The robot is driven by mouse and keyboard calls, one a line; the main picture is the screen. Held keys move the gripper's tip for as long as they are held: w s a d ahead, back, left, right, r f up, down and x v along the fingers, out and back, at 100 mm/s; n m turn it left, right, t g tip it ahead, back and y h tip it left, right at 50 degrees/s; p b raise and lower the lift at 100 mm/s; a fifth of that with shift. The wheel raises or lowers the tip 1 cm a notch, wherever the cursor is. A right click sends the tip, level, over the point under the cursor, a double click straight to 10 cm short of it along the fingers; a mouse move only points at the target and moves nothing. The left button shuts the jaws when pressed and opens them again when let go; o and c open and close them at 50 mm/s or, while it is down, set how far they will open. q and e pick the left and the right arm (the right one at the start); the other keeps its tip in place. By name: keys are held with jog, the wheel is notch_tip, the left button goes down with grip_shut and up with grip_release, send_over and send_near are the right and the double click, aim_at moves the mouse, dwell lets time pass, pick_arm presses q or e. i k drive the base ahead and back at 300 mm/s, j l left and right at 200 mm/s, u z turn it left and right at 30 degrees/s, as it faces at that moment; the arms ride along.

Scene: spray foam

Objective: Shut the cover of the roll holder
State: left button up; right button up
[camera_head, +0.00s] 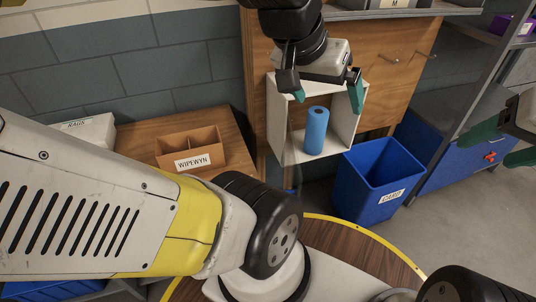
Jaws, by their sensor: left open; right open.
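The roll holder (345,125) is a pale, box-like frame on the wooden panel, with its front open. A blue roll (316,130) stands upright inside it. A thin, see-through edge at the holder's left side may be its cover, but I cannot make it out clearly. My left gripper (327,96) is open and empty, reaching down from the top. Its green fingertips are spread across the holder's upper part, above the roll; I cannot tell whether they touch it. My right gripper (504,143) is open and empty at the right edge, away from the holder, partly cut off.
A blue bin (375,182) stands below right of the holder. A cardboard box (190,149) labelled WIPEWYN and a white RAGS box (92,131) are on a wooden surface at left. A blue cabinet (462,164) stands at right. Open floor lies at lower right.

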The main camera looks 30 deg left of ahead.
aim_at(289, 172)
jog(key=k+j+u, duration=0.1)
jog(key=u, duration=0.2)
jog(key=j+u, duration=0.3)
jog(key=k+j+z, duration=0.2)
jog(key=k+j, duration=0.2)
jog(key=k, duration=0.2)
